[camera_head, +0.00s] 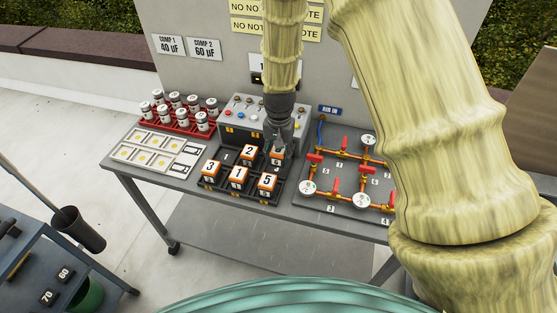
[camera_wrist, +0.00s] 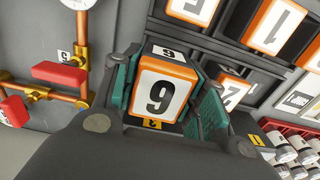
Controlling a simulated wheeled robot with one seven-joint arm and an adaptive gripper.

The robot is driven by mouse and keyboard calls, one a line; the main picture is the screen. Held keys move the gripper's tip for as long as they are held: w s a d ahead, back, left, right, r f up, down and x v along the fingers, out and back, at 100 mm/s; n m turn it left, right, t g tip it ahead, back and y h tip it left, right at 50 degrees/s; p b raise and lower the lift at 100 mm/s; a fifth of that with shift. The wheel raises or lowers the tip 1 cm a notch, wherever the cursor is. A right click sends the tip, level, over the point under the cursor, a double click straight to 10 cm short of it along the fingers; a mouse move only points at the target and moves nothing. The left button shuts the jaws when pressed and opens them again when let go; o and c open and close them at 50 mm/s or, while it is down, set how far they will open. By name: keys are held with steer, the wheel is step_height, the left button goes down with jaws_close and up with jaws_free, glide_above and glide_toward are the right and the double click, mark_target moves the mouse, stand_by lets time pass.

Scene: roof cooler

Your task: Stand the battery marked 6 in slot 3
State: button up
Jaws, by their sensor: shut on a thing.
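My gripper (camera_head: 281,146) is shut on an orange-edged block with white number faces, the battery (camera_wrist: 158,97). Its large mark reads as a 6 or a 9, depending on which way up it is. The teal finger pads press on its two sides in the wrist view. In the head view the battery (camera_head: 277,161) is at the back right of the black slotted rack (camera_head: 224,193), partly hidden by the gripper. I cannot tell whether it rests in a slot or hangs above one. A gap at the rack's back left looks empty.
Batteries 3 (camera_head: 211,169), 1 (camera_head: 238,178) and 5 (camera_head: 267,183) form the rack's front row. Battery 2 (camera_head: 249,154) stands behind. A grey control box (camera_head: 240,116) is close behind. A pipe board (camera_head: 345,175) is right; a red rack of canisters (camera_head: 178,122) is left.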

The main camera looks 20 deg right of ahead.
mark_target(277, 161)
steer(key=w+f, duration=0.2)
steer(key=f, duration=0.1)
steer(key=w+f+p, duration=0.1)
steer(key=shift+f, duration=0.3)
steer(key=shift+c, duration=0.5)
steer(key=shift+s+f, duration=0.2)
steer(key=shift+f, duration=0.05)
steer(key=shift+s+a+f, duration=0.1)
steer(key=shift+s, duration=0.3)
steer(key=shift+s+r, duration=0.2)
steer(key=shift+s, duration=0.2)
steer(key=shift+w+f, duration=0.2)
steer(key=o, duration=1.2)
steer(key=shift+w+f, duration=0.25)
steer(key=shift+w, duration=0.15)
steer(key=shift+o, duration=0.8)
steer(key=shift+s+r, duration=0.3)
steer(key=shift+w+f, duration=0.1)
steer(key=shift+w, duration=0.1)
